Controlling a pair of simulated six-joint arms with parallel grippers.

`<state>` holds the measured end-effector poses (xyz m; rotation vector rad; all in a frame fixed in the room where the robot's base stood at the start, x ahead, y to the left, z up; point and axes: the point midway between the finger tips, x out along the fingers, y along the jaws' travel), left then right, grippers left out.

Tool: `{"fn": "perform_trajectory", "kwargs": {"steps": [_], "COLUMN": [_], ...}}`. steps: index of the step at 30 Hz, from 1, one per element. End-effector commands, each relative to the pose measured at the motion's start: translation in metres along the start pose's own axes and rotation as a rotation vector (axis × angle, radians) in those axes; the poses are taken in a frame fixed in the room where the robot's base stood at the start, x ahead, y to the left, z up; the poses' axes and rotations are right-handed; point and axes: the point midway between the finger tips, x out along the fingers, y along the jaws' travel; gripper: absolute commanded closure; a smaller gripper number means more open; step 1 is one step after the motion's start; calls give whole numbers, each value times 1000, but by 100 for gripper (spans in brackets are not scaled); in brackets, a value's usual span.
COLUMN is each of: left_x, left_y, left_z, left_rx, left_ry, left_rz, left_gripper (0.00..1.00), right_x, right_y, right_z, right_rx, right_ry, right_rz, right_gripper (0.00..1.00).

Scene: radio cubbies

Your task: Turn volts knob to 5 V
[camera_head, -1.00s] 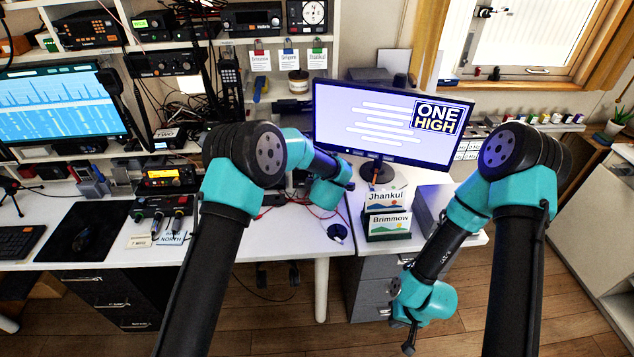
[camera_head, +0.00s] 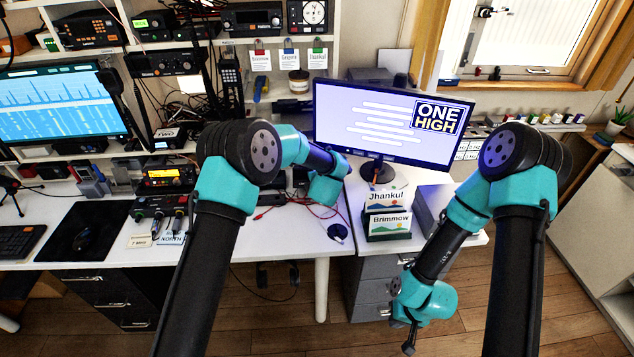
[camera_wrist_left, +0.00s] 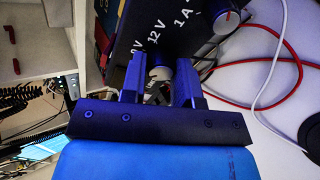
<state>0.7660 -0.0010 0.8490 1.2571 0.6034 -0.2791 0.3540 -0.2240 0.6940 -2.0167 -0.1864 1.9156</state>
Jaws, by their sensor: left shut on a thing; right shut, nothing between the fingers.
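In the left wrist view a dark panel (camera_wrist_left: 190,18) has white markings, among them "12 V" and "1 A". My left gripper (camera_wrist_left: 160,76) is at this panel with its two dark fingers shut on a small knob (camera_wrist_left: 160,70) beside the "12 V" marking, taken to be the volts knob. The knob's pointer is too hidden to read. A second knob (camera_wrist_left: 226,20) with a red mark sits near "1 A". In the head view my left arm hides the left gripper and most of the panel. My right gripper (camera_head: 409,343) is shut and empty, low over the floor.
Red and white cables (camera_wrist_left: 262,95) lie on the desk beside the panel. In the head view a monitor (camera_head: 340,125) reading "ONE HIGH" and name cards (camera_head: 386,199) stand right of my left arm. Radios (camera_head: 168,178) fill shelves at left.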

Motion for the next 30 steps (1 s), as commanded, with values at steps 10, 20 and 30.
{"fn": "perform_trajectory", "kwargs": {"steps": [10,20,30], "left_x": [0,0,-21], "left_y": [-2,0,0], "left_z": [0,0,0], "left_rx": [1,1,2], "left_ry": [1,1,0], "left_rz": [-2,-1,0], "left_gripper": [61,46,46], "right_x": [0,0,0], "right_y": [0,0,0], "right_z": [0,0,0], "right_rx": [0,0,0], "right_ry": [0,0,0], "right_rz": [0,0,0], "right_gripper": [100,100,100]}}
